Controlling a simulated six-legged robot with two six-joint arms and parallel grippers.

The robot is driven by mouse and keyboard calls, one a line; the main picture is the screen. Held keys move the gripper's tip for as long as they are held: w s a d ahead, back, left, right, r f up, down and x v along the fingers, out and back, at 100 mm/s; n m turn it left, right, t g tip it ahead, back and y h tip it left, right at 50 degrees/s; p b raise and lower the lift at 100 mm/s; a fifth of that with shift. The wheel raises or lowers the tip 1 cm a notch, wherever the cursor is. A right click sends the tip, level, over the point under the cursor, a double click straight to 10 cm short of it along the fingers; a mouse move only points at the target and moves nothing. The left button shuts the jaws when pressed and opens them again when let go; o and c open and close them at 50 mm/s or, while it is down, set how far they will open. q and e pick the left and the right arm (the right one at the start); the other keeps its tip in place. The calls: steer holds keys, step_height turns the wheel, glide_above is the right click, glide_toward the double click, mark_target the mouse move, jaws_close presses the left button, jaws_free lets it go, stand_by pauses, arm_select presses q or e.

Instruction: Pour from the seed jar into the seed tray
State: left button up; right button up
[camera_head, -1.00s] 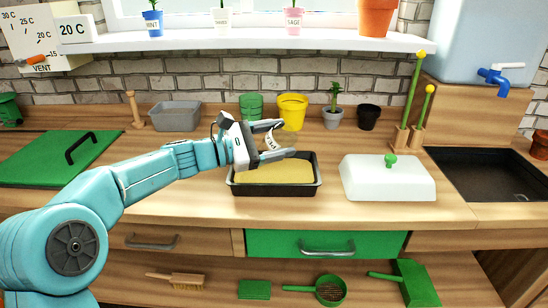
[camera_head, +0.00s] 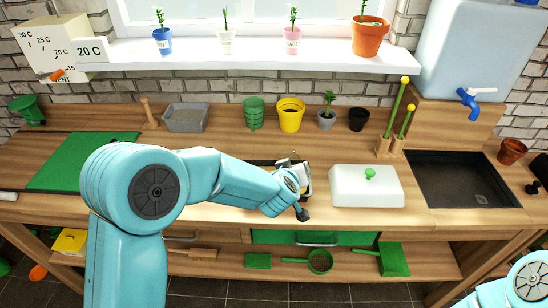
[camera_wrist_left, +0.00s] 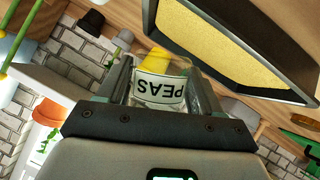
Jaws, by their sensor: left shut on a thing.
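The seed jar (camera_wrist_left: 160,92) is clear with a white "PEAS" label, upside down in the left wrist view. My left gripper (camera_wrist_left: 163,84) is shut on it, with a finger on either side. In the head view my left gripper (camera_head: 298,180) is over the counter by the tray, and my own arm hides most of the jar. The seed tray (camera_wrist_left: 180,42) is black-rimmed with a flat yellowish fill, beyond the jar in the wrist view. In the head view only a sliver of its dark rim (camera_head: 262,162) shows. The jar's mouth and contents cannot be made out. My right gripper is out of view.
A white lidded dish (camera_head: 365,187) with a green knob stands just right of the tray. A grey bin (camera_head: 186,117), a yellow pot (camera_head: 290,114) and other pots line the back. A dark sink (camera_head: 460,180) is at right.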

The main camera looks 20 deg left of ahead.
arm_select(q)
steer(key=shift+s+d+f+m+t+y, duration=0.15)
steer(key=shift+d+f+m+t+y, duration=0.15)
steer(key=shift+d+m+y, duration=0.25)
steer(key=shift+s+d+f+m+t+y, duration=0.2)
steer(key=shift+d+m+t+y, duration=0.1)
steer(key=shift+m+y, duration=0.3)
steer(key=shift+w+a+r, duration=0.1)
steer(key=shift+a, duration=0.05)
steer(key=shift+a+r, duration=0.1)
steer(key=shift+a, duration=0.1)
step_height(320, 180, up, 3)
steer(key=p, duration=0.3)
steer(key=shift+d+m+y, duration=0.15)
steer(key=shift+m+y, duration=0.1)
steer(key=shift+y, duration=0.1)
